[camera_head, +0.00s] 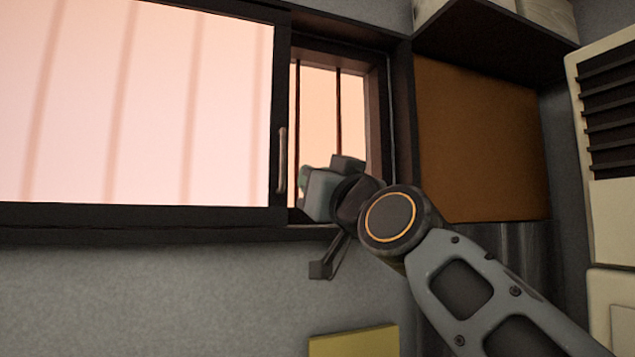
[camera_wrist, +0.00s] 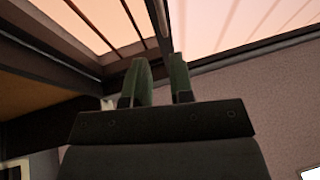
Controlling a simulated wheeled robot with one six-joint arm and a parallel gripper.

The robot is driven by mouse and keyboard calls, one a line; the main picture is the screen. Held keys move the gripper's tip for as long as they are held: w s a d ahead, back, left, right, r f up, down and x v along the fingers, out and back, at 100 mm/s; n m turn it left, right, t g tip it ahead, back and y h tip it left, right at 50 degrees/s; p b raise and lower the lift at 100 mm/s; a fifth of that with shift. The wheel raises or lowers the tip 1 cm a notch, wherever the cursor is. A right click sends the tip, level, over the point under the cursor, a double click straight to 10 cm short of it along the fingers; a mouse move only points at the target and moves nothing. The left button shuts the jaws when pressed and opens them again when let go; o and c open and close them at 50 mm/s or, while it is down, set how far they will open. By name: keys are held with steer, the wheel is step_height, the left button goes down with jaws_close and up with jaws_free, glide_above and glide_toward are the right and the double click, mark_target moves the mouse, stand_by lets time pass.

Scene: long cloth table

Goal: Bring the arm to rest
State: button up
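My gripper (camera_head: 322,190) is at the lower part of the narrow window opening in the head view, to the right of the sliding panel's handle. In the wrist view its two dark green fingers (camera_wrist: 162,72) stand apart with an empty gap between them, so it is partly open. Nothing is held. My arm reaches up from the lower right and is bent at the wrist. The sliding window panel (camera_head: 140,105) has an upright handle (camera_head: 282,160) on its right edge. Whether the gripper touches the window frame cannot be told.
Thin dark bars (camera_head: 338,110) cross the window opening. An orange-brown board (camera_head: 480,140) stands to the right under a shelf (camera_head: 495,45). A pale slatted unit (camera_head: 610,150) is at the far right. A yellow object (camera_head: 353,342) shows at the bottom. The grey wall below the window looks clear at left.

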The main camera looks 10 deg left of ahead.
stand_by(0.3)
steer(key=w+a+f+g+h, duration=0.1)
steer(key=a+f+g, duration=0.1)
steer(key=f, duration=0.4)
steer(key=w+a+f+g+h, duration=0.1)
steer(key=w+f+g, duration=0.1)
steer(key=f, duration=0.4)
steer(key=d+f+m+g+h, duration=0.1)
steer(key=d+f+h, duration=0.25)
steer(key=f, duration=0.65)
steer(key=d+f+m+g+h, duration=0.2)
steer(key=d+f+h, duration=0.15)
steer(key=f, duration=0.55)
steer(key=s+d+f+m+g+h, duration=0.2)
steer(key=s+d+f, duration=0.4)
steer(key=d+f, duration=0.6)
steer(key=s+d+f+m+g+h, duration=0.2)
steer(key=s+d+f+m+h, duration=0.2)
steer(key=d+f, duration=0.8)
steer(key=shift+s+d+h, duration=0.25)
steer(key=shift+s+h, duration=0.15)
steer(key=shift+s, duration=0.7)
steer(key=shift+s+g, duration=0.1)
steer(key=shift+g, duration=0.2)
